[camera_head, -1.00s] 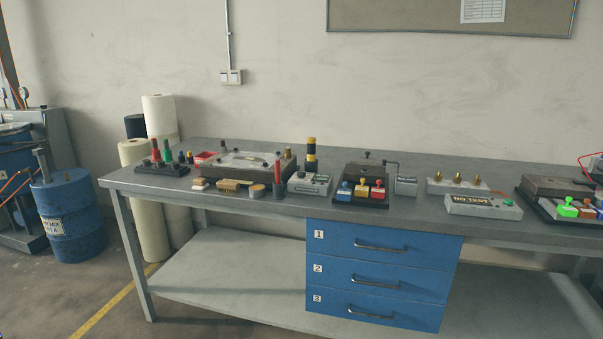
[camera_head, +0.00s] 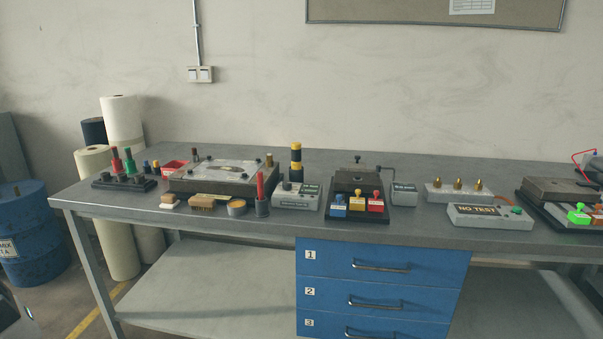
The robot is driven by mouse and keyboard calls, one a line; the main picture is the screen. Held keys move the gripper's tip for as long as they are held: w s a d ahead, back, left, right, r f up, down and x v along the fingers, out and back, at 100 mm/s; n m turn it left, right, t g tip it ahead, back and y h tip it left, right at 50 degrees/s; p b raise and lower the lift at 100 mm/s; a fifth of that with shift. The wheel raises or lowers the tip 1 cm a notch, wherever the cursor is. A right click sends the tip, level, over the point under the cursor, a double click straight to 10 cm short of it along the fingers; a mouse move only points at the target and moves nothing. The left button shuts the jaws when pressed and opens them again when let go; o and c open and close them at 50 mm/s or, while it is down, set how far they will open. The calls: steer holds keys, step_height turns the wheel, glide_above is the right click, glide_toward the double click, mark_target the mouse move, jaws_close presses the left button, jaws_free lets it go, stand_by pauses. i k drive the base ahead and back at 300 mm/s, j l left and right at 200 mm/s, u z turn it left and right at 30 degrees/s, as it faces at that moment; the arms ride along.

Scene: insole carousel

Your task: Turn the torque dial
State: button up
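A small grey box (camera_head: 297,199) with a dark knob (camera_head: 287,186) on its top stands near the middle of the bench; this may be the torque dial, but its markings are too small to read. A black and yellow cylinder (camera_head: 296,160) stands upright just behind it. To its right is a black fixture (camera_head: 345,180) with blue, yellow and red labelled pieces along its front. A second small grey box (camera_head: 404,195) stands right of that fixture.
The grey bench (camera_head: 250,228) has blue drawers (camera_head: 380,285) below its front edge. A brush (camera_head: 202,202), a round tin (camera_head: 236,207) and a red-handled tool (camera_head: 260,190) crowd the front edge left of the box. A blue drum (camera_head: 30,240) stands on the floor at far left.

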mark_target(286, 186)
steer(key=i+j+z, duration=0.35)
steer(key=i+j, duration=0.15)
steer(key=j, duration=0.15)
steer(key=i+j+z, duration=0.2)
steer(key=j, duration=0.2)
steer(key=i+j+z, duration=0.2)
steer(key=j, duration=0.2)
steer(key=i, duration=0.5)
